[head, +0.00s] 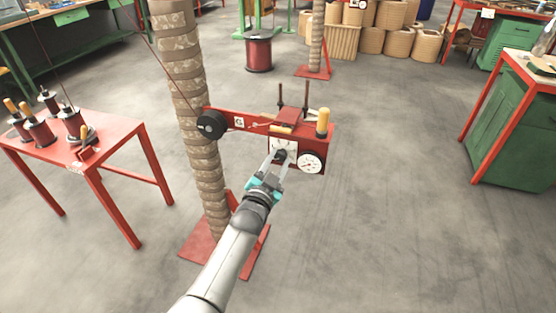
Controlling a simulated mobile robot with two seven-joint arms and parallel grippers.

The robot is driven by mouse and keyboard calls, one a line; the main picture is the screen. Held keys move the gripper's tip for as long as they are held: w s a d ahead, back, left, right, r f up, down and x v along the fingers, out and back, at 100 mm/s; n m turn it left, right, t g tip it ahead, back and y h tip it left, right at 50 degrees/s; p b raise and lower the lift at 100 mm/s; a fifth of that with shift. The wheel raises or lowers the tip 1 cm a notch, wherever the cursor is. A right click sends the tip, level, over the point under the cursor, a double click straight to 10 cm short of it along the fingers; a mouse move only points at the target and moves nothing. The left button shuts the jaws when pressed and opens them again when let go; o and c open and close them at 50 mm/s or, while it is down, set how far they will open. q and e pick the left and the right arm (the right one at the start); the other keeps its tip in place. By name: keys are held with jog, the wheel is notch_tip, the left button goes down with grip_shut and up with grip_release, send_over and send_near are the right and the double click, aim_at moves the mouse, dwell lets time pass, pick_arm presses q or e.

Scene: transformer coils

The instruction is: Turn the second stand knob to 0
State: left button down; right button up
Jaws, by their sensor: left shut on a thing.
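A red stand head (318,138) is fixed beside a tall wrapped column (187,90). Its front has a white dial plate (289,145) with a small dark knob (281,155). My left gripper (279,159) reaches up from below, its two fingers around the knob and shut on it. The fingers partly cover the knob and plate, so the knob's pointer and setting cannot be read. A round white gauge (311,163) sits just right of the plate. My right gripper is out of view.
A yellow-handled spool (323,122) and two thin upright rods stand on the head. A black roller (211,124) is at its left. A red table (100,145) with several spools stands left. A green cabinet (515,130) stands right.

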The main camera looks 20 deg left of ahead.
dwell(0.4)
pick_arm(q)
jog(key=shift+c, duration=2.3)
grip_release()
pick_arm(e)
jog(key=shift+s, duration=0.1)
